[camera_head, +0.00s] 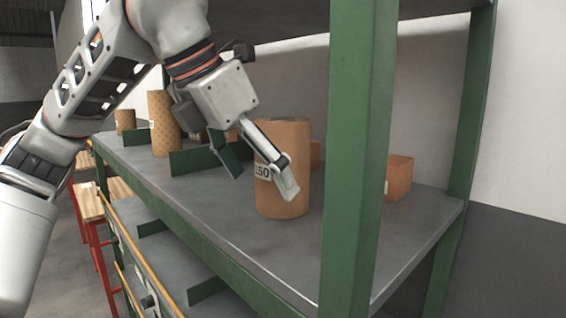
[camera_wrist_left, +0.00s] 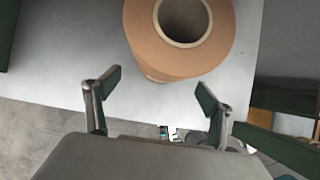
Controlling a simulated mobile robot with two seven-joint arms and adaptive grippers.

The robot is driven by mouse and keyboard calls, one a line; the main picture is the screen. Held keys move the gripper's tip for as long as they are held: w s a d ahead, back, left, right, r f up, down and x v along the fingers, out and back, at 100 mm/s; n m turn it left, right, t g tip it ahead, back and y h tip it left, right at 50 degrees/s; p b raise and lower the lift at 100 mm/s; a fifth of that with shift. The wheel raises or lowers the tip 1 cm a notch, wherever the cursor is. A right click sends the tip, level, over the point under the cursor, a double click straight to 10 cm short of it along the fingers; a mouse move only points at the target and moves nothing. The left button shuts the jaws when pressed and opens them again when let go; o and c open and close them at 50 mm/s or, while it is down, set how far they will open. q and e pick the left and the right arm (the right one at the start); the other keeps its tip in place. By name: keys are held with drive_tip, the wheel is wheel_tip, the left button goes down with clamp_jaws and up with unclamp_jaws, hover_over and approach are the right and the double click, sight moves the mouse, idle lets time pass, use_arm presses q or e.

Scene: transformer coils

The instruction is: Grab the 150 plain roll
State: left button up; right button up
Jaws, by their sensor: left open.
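The plain brown roll (camera_head: 290,190) stands upright on the grey shelf, with a label reading 150 on its side. The left wrist view shows the same roll (camera_wrist_left: 215,52) from above, with its hollow core. My left gripper (camera_head: 262,182) is open, with one finger in front of the roll and the other to its left in the head view. My right gripper is not in view.
A green post (camera_head: 357,150) stands right of the roll. A small brown box (camera_head: 398,178) sits behind it. Patterned rolls (camera_head: 163,125) stand further left, with green dividers (camera_head: 195,160) between. The grey shelf (camera_head: 215,203) is bare toward its front edge.

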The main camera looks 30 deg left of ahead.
use_arm(q)
drive_tip(key=w, duration=0.1)
drive_tip(key=w+d, duration=0.1)
drive_tip(key=w, duration=0.1)
drive_tip(key=w+p, duration=0.1)
drive_tip(key=shift+w+d+f, duration=0.25)
drive_tip(key=shift+w+d, duration=0.1)
drive_tip(key=shift+w, duration=0.05)
drive_tip(key=shift+w+f, duration=0.1)
drive_tip(key=shift+f, duration=0.1)
drive_tip(key=c, duration=1.6)
drive_tip(key=shift+c, duration=0.9)
drive_tip(key=shift+r, duration=0.25)
